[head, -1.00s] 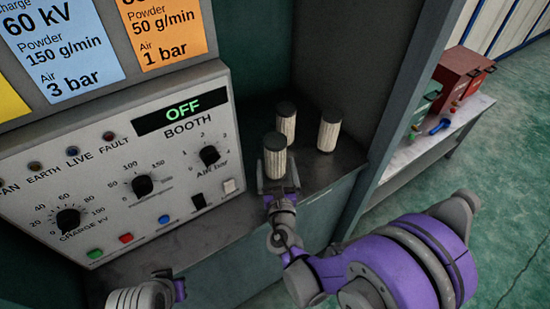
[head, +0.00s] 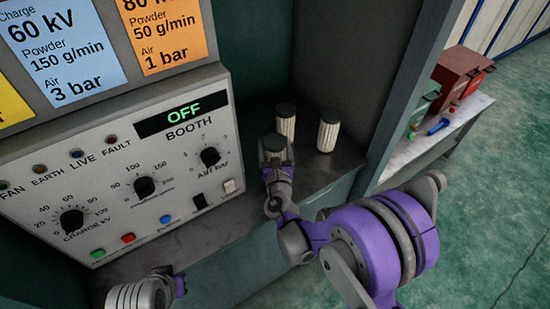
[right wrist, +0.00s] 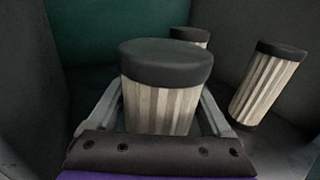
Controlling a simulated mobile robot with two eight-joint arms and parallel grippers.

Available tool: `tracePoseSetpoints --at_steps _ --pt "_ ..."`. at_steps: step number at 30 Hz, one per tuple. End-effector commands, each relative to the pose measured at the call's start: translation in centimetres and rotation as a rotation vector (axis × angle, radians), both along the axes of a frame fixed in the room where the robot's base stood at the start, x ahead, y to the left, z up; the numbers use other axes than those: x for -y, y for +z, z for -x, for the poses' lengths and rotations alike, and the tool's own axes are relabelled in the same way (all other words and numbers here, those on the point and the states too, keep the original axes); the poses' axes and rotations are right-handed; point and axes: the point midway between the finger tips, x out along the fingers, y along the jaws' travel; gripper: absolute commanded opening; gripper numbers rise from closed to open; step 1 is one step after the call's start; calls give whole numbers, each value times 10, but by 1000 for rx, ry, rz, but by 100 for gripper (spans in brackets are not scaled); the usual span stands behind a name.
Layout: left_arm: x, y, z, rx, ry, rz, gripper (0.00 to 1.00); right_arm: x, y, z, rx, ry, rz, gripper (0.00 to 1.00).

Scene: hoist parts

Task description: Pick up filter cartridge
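Three filter cartridges with pleated pale sides and black caps stand upright on the grey shelf (head: 225,228) of the booth. The nearest filter cartridge (right wrist: 158,105) has its black cap showing in the head view (head: 275,142); its body there is mostly hidden by my right gripper (head: 275,158). In the right wrist view the gripper's fingers (right wrist: 160,108) are open, one on each side of this cartridge, with narrow gaps near their bases. Contact at the fingertips cannot be made out. My left gripper (head: 178,284) shows only in part at the bottom left; its fingers are unclear.
A second cartridge (head: 285,125) stands close behind and a third (head: 328,132) to the right. A control panel (head: 120,180) reading OFF rises at the left. The booth's side wall (head: 345,75) bounds the right. Red and green boxes stand on a bench (head: 440,135) beyond it.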

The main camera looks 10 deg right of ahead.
Motion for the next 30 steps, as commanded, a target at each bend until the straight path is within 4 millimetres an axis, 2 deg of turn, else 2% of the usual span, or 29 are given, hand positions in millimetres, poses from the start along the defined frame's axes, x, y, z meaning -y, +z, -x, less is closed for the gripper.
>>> tracePoseSetpoints --at_steps 1,2,12,21,23,30 --pt "0 0 0 0 0 0 0 0 0 0 0 0 0 73" --pt "0 0 0 0 0 0 0 0 0 0 0 0 0 68" --pt "0 0 0 0 0 0 0 0 0 0 0 0 -1 7" --pt "0 1 0 0 0 0 0 0 7 0 0 0 -1 7" --pt "0 3 -1 1 0 0 0 0 15 0 0 0 -1 7" --pt "0 12 -2 4 0 0 0 0 64 0 1 0 -1 7"
